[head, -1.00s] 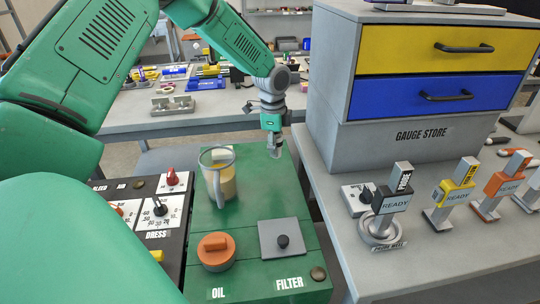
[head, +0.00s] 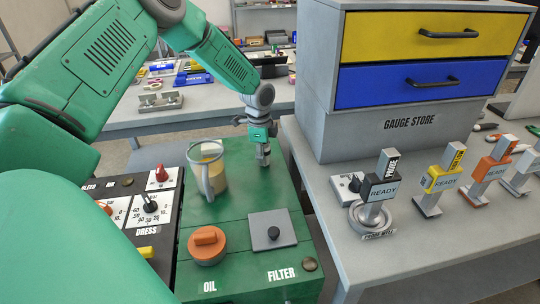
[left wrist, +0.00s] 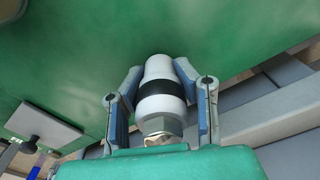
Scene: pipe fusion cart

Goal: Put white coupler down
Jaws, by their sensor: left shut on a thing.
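My left gripper (head: 263,160) is low over the far right part of the green cart top (head: 235,222), pointing down. In the left wrist view, its fingers (left wrist: 158,76) are shut on the white coupler (left wrist: 160,68), a white cylinder with a black band and a metal hex end toward the palm. The coupler's white end faces the green surface; whether it touches cannot be told. In the head view, the coupler is mostly hidden by the fingers. My right gripper is not in view.
A clear jug (head: 207,172) with yellowish liquid stands left of the gripper. The orange OIL cap (head: 207,245) and the grey FILTER plate (head: 272,230) are nearer. The gauge store (head: 398,134) and its bench stand right. Green surface is bare around the gripper.

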